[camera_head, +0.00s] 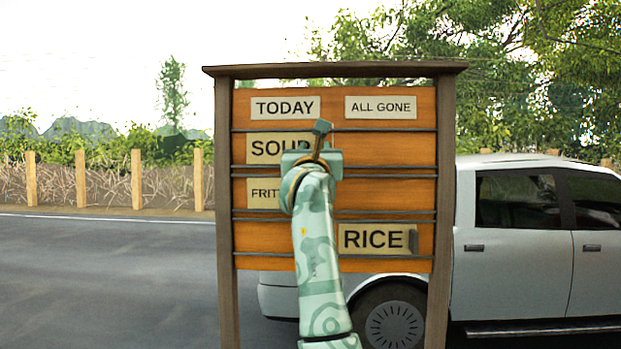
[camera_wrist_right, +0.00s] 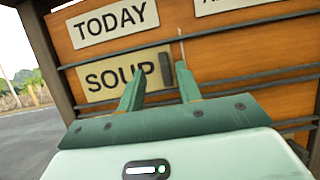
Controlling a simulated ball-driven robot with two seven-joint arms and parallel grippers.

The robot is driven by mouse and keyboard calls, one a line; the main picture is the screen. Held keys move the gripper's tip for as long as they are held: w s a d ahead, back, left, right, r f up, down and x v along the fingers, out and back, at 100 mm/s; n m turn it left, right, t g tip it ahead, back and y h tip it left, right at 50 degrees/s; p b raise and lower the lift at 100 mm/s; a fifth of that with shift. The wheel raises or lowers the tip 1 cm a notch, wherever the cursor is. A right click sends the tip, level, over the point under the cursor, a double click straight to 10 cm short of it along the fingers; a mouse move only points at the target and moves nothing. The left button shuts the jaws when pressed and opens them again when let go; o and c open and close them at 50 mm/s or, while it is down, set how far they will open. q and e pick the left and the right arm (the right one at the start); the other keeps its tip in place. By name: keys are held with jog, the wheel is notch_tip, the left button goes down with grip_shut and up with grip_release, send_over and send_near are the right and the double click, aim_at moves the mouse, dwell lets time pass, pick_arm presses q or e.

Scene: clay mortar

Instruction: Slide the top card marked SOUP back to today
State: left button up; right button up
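The SOUP card (camera_head: 268,149) is cream with dark letters and sits in the top row of the orange board, at the left under the TODAY label (camera_head: 285,107). Its right end is hidden behind my right gripper (camera_head: 318,145) in the head view. In the right wrist view the SOUP card (camera_wrist_right: 104,80) carries a dark upright tab (camera_wrist_right: 166,70) at its right end. My right gripper (camera_wrist_right: 160,68) is open there, with the tab showing between its fingertips, nearer the right finger. I cannot tell whether a finger touches it. My left gripper is not in view.
The ALL GONE label (camera_head: 380,107) is at the upper right. The FRITT... card (camera_head: 262,193), partly hidden by my arm, is at the left of the middle row. The RICE card (camera_head: 371,239) is at the right of the bottom row. Dark rails (camera_head: 400,178) separate rows.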

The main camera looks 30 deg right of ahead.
jog(key=b+v, duration=0.3)
jog(key=v, duration=0.8)
jog(key=shift+a, duration=0.2)
jog(key=shift+r, duration=0.15)
